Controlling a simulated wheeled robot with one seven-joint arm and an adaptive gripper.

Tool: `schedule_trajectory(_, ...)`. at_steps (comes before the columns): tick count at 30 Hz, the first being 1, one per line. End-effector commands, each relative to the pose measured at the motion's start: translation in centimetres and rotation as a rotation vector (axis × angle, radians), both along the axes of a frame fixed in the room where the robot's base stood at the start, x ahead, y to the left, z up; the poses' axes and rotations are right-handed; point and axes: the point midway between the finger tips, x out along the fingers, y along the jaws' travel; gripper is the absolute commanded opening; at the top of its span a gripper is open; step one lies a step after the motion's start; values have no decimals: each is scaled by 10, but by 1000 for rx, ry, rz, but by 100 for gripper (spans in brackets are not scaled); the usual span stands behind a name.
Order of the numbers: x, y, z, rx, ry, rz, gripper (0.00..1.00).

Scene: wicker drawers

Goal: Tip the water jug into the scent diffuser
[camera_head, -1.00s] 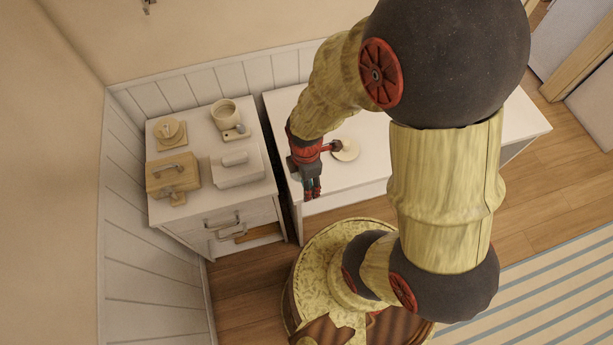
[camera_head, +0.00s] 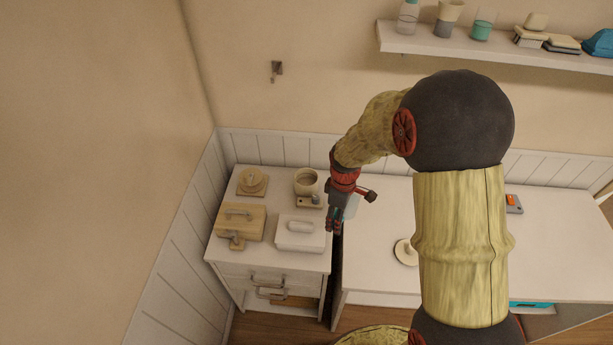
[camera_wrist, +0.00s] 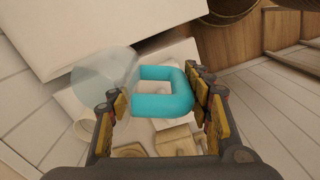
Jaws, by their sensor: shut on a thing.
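My gripper (camera_head: 334,222) is up beside the right edge of the white drawer cabinet (camera_head: 268,255), near the gap to the white desk. In the wrist view my gripper (camera_wrist: 158,100) is shut around the teal handle (camera_wrist: 165,108) of the water jug. The jug's clear, pale body (camera_wrist: 102,78) shows left of the handle; in the head view the jug (camera_head: 351,206) is partly hidden by the gripper. I cannot tell whether it holds water. A round cup-like vessel (camera_head: 307,181) at the cabinet's back right may be the scent diffuser; I cannot be sure.
The desk (camera_head: 375,265) bears a pale disc (camera_head: 405,252). A wall shelf (camera_head: 480,50) with several items is at upper right.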

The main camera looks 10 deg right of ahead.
Motion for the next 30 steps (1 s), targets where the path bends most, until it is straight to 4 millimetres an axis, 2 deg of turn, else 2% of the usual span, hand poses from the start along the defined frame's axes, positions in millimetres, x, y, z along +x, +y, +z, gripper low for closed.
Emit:
schedule_trajectory(1,17,4,2,-1,-1,-32,0)
schedule_trajectory(3,37,9,3,-1,-1,-82,0)
schedule_trajectory(15,144,45,-1,-1,-2,-373,0)
schedule_trajectory(30,251,104,-24,-3,-5,-736,0)
